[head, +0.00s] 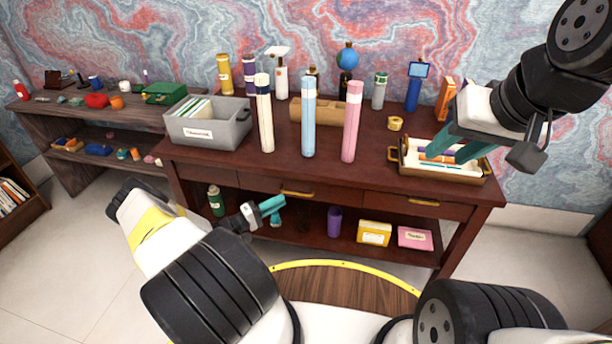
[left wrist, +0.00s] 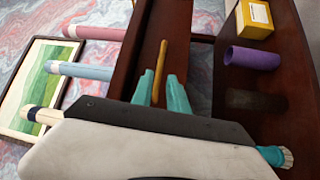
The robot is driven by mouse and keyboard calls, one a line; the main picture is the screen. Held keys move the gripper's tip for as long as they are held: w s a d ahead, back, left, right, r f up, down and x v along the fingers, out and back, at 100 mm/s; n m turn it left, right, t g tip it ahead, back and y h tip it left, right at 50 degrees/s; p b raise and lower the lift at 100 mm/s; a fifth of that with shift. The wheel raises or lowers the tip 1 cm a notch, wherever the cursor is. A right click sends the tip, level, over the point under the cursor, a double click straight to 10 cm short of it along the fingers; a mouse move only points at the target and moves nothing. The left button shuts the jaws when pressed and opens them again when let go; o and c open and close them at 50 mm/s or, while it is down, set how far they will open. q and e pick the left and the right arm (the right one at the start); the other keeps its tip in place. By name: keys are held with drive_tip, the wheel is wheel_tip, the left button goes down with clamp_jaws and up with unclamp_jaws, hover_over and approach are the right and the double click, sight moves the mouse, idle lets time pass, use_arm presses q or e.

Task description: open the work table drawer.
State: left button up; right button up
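The dark red-brown work table (head: 345,176) has a row of drawers under its top. The middle drawer (head: 262,184) looks closed, with a gold bar handle (head: 297,193). A right drawer (head: 385,199) has a similar handle (head: 423,202). My left gripper (head: 277,204) has teal fingers, open and empty, in front of the middle drawer near the handle's left end. In the left wrist view, the handle (left wrist: 163,60) lies between the two open fingertips (left wrist: 160,78); contact cannot be told. My right gripper (head: 447,152) is open above the tray at the table's right.
The tabletop holds a grey bin (head: 235,132), several tall bottles and rolls, and a brown-rimmed tray (head: 455,178). The lower shelf carries a purple cup (head: 334,221), a yellow box (head: 374,233) and a pink box (head: 415,238). A side table (head: 60,118) stands at left.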

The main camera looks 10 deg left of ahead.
sight(295, 193)
use_arm(q)
drive_tip(key=x, duration=0.7)
drive_tip(key=shift+d, duration=0.1)
drive_tip(key=shift+c, duration=0.4)
clamp_jaws()
idle(0.9)
